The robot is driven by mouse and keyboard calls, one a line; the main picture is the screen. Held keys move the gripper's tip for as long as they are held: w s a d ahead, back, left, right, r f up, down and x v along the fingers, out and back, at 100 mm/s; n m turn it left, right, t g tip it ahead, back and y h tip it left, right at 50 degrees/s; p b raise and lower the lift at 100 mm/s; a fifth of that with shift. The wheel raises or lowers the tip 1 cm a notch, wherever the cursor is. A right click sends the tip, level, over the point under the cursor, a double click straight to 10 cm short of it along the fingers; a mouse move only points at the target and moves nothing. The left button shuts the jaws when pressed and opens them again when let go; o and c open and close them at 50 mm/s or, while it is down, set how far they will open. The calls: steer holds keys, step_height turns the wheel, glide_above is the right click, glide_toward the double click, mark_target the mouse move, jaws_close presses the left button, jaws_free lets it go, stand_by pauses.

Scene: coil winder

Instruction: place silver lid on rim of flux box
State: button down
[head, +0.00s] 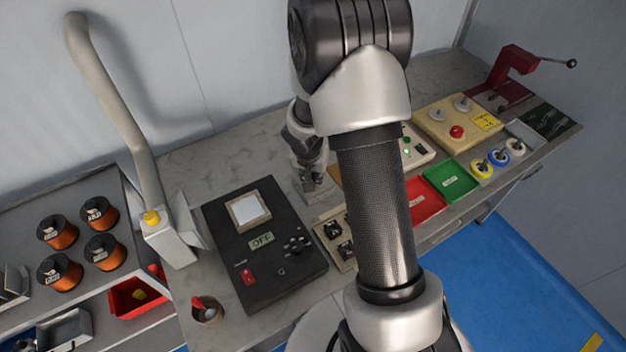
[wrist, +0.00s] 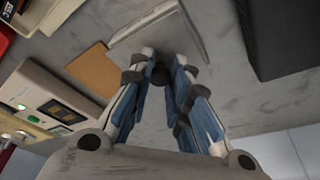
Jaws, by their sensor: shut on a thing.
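My gripper (head: 314,186) is low over the grey bench, just right of the black meter box. In the wrist view my gripper's fingers (wrist: 160,70) are closed together around a small dark round knob (wrist: 159,76). A flat silver-grey plate, which looks like the silver lid (wrist: 148,32), spreads out just beyond the fingertips. The knob seems to belong to it, but the fingers hide the join. I cannot make out the flux box for sure. I cannot tell whether the lid touches anything beneath it.
The black meter box (head: 265,240) stands close on the left. A brown pad (wrist: 92,72) lies beside the plate. A red tray (head: 421,200) and a green tray (head: 451,179) are to the right. A fume hose (head: 110,95) rises at the left. My arm hides part of the bench.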

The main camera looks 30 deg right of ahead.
steer(key=shift+f, duration=0.4)
steer(key=shift+f, duration=0.1)
steer(key=shift+f+b, duration=0.15)
steer(key=shift+b, duration=0.15)
steer(key=c, duration=1.5)
jaws_free()
